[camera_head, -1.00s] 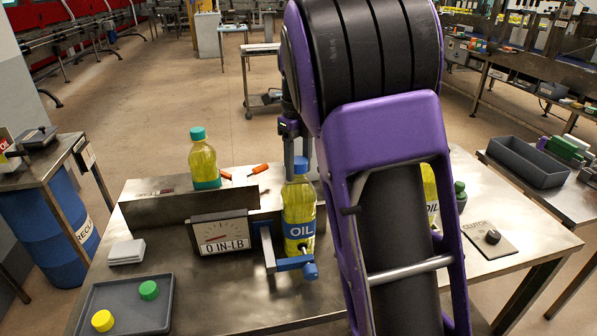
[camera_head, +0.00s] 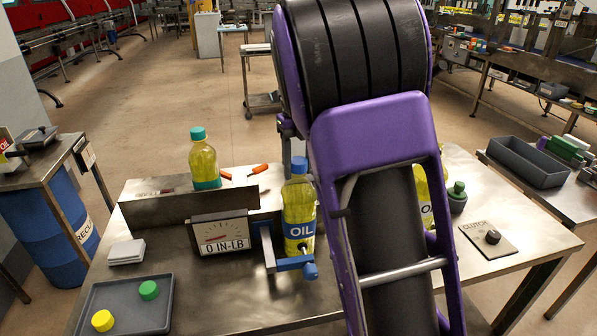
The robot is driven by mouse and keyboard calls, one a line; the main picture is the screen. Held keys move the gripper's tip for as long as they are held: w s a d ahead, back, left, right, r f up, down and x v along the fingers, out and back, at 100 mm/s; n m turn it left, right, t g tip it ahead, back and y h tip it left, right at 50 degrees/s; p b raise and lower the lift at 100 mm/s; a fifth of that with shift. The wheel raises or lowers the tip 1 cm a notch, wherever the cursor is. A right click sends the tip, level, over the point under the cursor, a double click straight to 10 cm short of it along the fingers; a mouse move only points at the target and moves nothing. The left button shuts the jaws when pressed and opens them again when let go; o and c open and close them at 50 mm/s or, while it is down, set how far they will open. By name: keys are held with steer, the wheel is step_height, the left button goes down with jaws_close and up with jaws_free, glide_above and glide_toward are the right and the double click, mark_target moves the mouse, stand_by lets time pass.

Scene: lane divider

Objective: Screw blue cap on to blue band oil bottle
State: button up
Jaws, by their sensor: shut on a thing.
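The blue-band oil bottle (camera_head: 299,212) stands upright, with yellow oil and a blue OIL label. It is beside the blue clamp (camera_head: 290,263) at the front of the bench. A blue cap (camera_head: 299,164) shows at the top of its neck; how tightly it sits cannot be told. My arm stands just to the right of this bottle and fills the middle of the view.
The torque gauge (camera_head: 222,234) reads 0 IN-LB. A grey tray (camera_head: 128,318) holds yellow and green caps. Another bottle (camera_head: 424,200) is partly behind my arm. The clutch panel (camera_head: 487,240) is at right.

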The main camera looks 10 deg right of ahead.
steer(key=shift+m, duration=0.6)
steer(key=shift+m, duration=0.8)
steer(key=o, duration=0.9)
steer(key=shift+c, duration=0.2)
steer(key=shift+n, duration=0.8)
steer(key=shift+n, duration=0.9)
